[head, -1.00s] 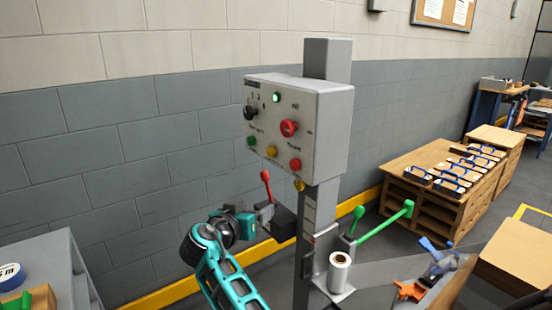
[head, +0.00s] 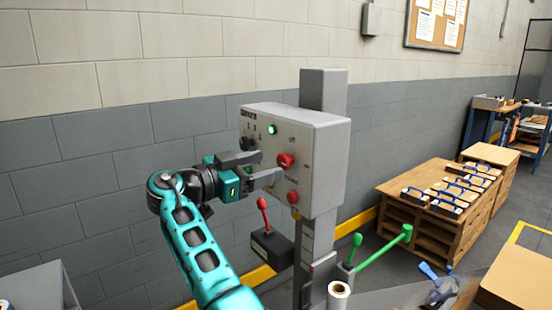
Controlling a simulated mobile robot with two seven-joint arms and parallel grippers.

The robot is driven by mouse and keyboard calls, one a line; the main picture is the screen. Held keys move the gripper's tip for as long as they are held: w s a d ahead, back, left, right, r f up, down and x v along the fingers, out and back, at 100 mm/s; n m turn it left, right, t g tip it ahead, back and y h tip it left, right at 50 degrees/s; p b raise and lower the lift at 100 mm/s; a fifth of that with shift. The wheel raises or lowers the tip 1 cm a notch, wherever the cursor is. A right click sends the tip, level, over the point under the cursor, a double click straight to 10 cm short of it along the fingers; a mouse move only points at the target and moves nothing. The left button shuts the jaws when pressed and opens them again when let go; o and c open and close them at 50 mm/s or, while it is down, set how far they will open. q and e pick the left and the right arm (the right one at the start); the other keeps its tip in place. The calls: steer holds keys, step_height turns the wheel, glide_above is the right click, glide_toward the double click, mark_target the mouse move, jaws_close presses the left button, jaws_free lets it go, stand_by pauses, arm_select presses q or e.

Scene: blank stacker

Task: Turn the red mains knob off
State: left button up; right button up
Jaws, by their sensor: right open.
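The red mains knob (head: 285,160) sits on the front of the grey control box (head: 322,150), right of the middle of the panel. My right gripper (head: 270,166) is open in front of the panel, its fingertips just left of the knob in the picture. The knob shows beyond the tips, and I cannot tell whether they touch it. My left gripper is not in view.
A lit green lamp (head: 271,129) is above the knob and a red button (head: 292,197) below it. A wooden cabinet (head: 425,215) is at right.

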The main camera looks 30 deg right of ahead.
mark_target(281, 162)
steer(key=shift+w+d+p, duration=0.15)
steer(key=shift+d+p, duration=0.15)
steer(key=shift+d, duration=1.75)
steer(key=shift+c, duration=0.3)
steer(key=c, duration=1)
